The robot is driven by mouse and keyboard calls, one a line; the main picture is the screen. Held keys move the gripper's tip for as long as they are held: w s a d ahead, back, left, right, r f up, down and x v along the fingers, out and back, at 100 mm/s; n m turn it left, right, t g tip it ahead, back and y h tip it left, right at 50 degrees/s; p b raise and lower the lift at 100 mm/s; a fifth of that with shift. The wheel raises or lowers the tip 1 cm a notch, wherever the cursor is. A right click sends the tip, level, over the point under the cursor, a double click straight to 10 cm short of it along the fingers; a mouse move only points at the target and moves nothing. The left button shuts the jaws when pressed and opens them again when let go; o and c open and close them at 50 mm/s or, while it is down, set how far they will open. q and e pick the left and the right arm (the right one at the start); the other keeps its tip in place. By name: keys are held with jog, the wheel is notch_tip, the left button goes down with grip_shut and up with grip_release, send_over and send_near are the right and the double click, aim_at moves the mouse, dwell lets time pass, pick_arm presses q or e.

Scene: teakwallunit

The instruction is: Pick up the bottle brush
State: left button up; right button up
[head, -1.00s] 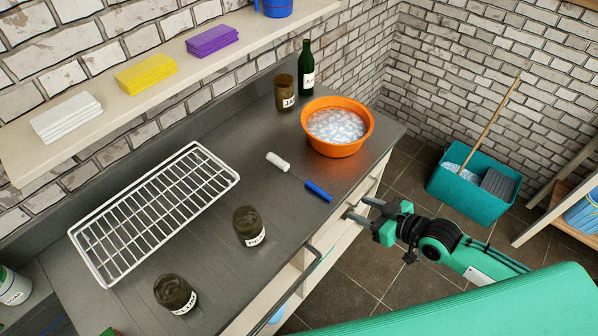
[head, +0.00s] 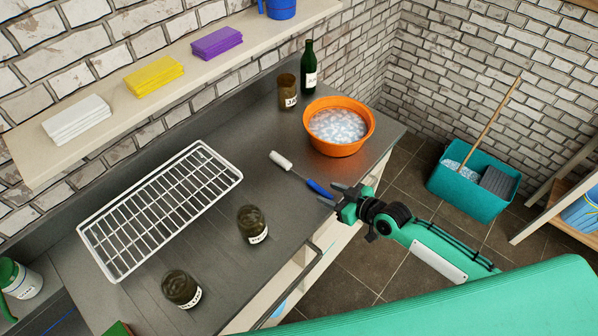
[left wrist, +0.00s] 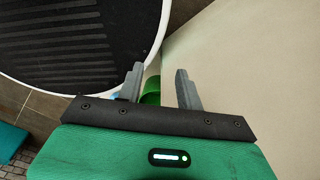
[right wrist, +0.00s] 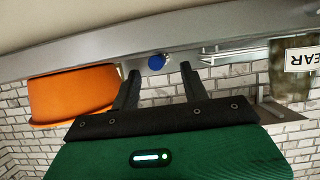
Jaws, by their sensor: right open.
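The bottle brush lies on the dark counter in the head view, with a white head (head: 281,160) and a blue handle (head: 319,188) joined by a thin shaft. The handle end points toward the counter's front edge. My right gripper (head: 333,194) is open at that front edge, close to the end of the handle. In the right wrist view the round blue handle end (right wrist: 157,62) shows between and beyond the open fingers (right wrist: 160,80). Whether they touch it cannot be told. My left gripper (left wrist: 160,85) shows only in the left wrist view, open, away from the brush.
An orange basin (head: 338,145) of suds stands behind the brush, near a green bottle (head: 309,80) and a jar (head: 287,97). A white wire rack (head: 207,147) and two more jars (head: 252,222) (head: 181,287) stand to the left. The counter around the brush is clear.

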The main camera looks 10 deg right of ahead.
jog(key=shift+x, duration=1.45)
jog(key=shift+d, duration=0.1)
grip_shut()
jog(key=shift+r, duration=0.1)
